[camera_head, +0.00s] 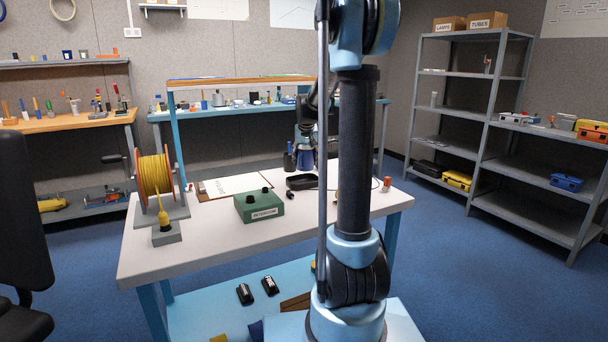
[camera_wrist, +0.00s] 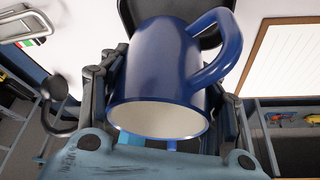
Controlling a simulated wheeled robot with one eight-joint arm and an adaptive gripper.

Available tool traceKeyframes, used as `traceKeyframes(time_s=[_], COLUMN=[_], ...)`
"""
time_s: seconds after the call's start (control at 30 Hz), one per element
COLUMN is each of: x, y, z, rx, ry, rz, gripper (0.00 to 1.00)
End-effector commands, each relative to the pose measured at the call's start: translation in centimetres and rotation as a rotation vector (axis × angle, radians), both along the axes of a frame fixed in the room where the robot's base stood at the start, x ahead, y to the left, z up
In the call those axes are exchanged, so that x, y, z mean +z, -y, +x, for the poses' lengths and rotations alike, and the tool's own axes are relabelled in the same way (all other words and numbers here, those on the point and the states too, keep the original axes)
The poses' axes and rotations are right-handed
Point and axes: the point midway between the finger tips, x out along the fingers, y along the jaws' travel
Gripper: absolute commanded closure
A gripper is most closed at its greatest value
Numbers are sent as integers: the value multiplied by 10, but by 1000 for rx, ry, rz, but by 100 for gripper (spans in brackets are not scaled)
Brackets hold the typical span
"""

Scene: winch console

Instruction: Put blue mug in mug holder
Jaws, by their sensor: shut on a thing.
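The blue mug (camera_wrist: 155,65) fills the middle of the wrist view, with its pale inside facing the camera and its handle to the upper right. My gripper (camera_wrist: 170,105) is shut on it, with a finger on each side. In the head view, the mug (camera_head: 306,158) shows small below my gripper (camera_head: 306,137), over the back part of the white table. My arm partly hides this area. I cannot tell whether the mug touches the table. I cannot surely pick out the mug holder in either view.
The white table (camera_head: 150,257) bears a yellow cable reel (camera_head: 155,174), a green box (camera_head: 259,206), a clipboard (camera_head: 235,184) and a black tray (camera_head: 302,182). A dark upright container (camera_head: 290,161) stands beside the mug. Grey shelves (camera_head: 464,113) stand at the right.

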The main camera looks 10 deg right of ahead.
Motion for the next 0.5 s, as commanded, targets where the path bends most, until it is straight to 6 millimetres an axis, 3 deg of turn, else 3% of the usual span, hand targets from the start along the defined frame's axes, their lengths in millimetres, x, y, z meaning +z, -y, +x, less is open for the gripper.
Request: traceKeyframes(time_s=[0.5], x=[-50], y=[4], z=[0], rx=[-4], ry=[0], rz=[0], gripper=[76])
